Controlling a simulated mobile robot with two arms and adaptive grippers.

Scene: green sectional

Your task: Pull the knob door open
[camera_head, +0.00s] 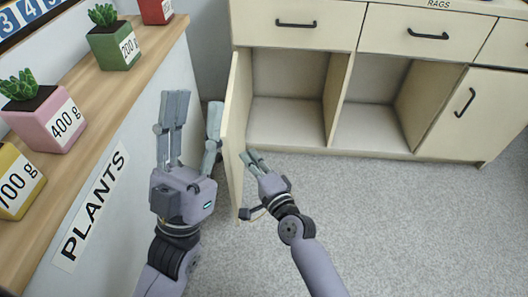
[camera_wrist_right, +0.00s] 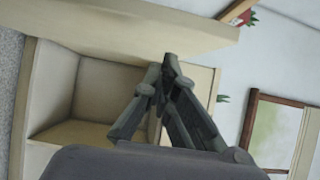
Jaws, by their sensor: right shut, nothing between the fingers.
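The cream cabinet door (camera_head: 235,140) stands swung open at the left end of the cabinet (camera_head: 290,122), almost edge-on in the head view. Its outer face and any knob on it are hidden from me. My right gripper (camera_head: 251,158) is shut and empty, just right of the door on its inner side; I cannot tell whether it touches the door. Its closed fingers (camera_wrist_right: 170,65) also show in the right wrist view, in front of a cream compartment. My left gripper (camera_head: 195,115) is open and empty, fingers pointing up in the picture, between the door and the plant shelf.
A wooden shelf (camera_head: 110,105) with potted plants on weight-labelled pots runs along the left, close to my left arm. The cabinet has drawers (camera_head: 295,12) above, an empty open compartment (camera_head: 372,100) and a closed door (camera_head: 475,108) at right. The grey floor (camera_head: 400,220) is clear.

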